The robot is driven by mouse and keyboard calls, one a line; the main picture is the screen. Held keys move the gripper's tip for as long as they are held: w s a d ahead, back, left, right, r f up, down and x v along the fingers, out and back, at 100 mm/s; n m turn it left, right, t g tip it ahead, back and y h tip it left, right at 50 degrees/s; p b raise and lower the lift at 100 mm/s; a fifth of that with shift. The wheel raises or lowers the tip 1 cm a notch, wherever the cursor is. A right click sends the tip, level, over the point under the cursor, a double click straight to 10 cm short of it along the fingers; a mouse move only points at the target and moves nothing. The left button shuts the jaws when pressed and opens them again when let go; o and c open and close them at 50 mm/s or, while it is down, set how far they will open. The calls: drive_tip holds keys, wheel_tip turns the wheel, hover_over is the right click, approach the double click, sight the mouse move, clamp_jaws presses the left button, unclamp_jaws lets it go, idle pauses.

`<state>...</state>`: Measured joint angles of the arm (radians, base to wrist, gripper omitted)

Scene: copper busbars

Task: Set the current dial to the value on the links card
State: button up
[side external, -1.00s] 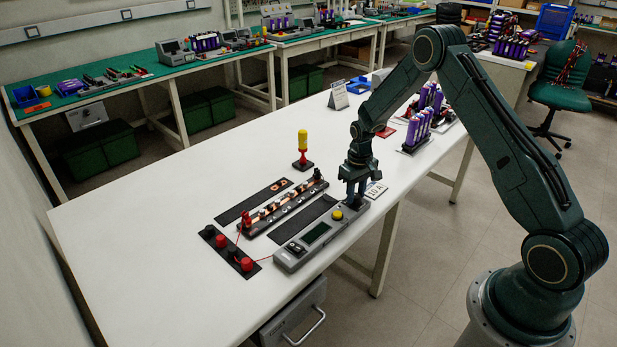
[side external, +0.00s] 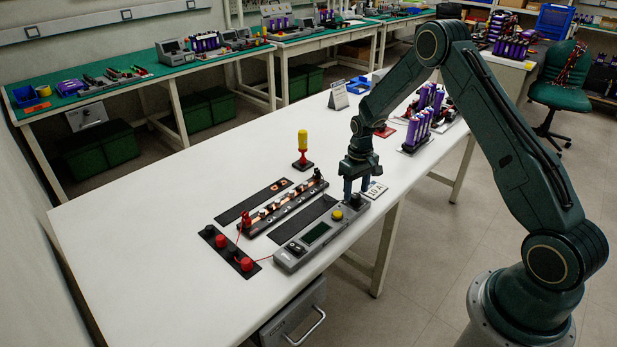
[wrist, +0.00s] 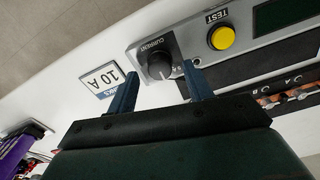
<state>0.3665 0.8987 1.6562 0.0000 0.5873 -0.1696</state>
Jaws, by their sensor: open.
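The black current dial (wrist: 158,65) sits at the end of the grey instrument, under the word CURRENT, with a light pointer line on it. It also shows in the side view (side external: 355,199). The links card (wrist: 104,80) reads 10 A and lies beside the instrument on the table; it shows in the side view too (side external: 376,190). My gripper (wrist: 157,82) is open and empty. Its two fingers stand apart just above and to the side of the dial, not closed on it. In the side view my gripper (side external: 356,194) hangs over the dial end.
The grey instrument (side external: 292,258) has a yellow TEST button (wrist: 222,37) and a green screen (side external: 316,233). A busbar strip (side external: 284,210) lies behind it, with red terminals (side external: 247,264) at left. A yellow-topped tool (side external: 303,142) stands upright. The front left of the table is clear.

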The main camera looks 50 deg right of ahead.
wheel_tip(320, 180, up, 12)
drive_tip(key=shift+r, duration=0.25)
idle(0.3)
wheel_tip(320, 180, up, 11)
drive_tip(key=t, duration=0.1)
hover_over(355, 195)
drive_tip(key=s+a, duration=0.5)
drive_tip(key=a, duration=0.1)
drive_tip(key=s+a+r+n+t, duration=0.1)
drive_tip(key=s+a+r+t, duration=0.1)
drive_tip(key=s+a+r, duration=0.35)
drive_tip(key=s+a+r+t, duration=0.1)
drive_tip(key=s+a, duration=0.2)
drive_tip(key=s, duration=0.6)
drive_tip(key=s+a+r+n+t, duration=0.1)
drive_tip(key=s+a+r, duration=0.1)
drive_tip(key=s, duration=0.7)
drive_tip(key=shift+s+a+r+t, duration=0.2)
drive_tip(key=shift+s+a+t, duration=0.15)
drive_tip(key=shift+a, duration=0.35)
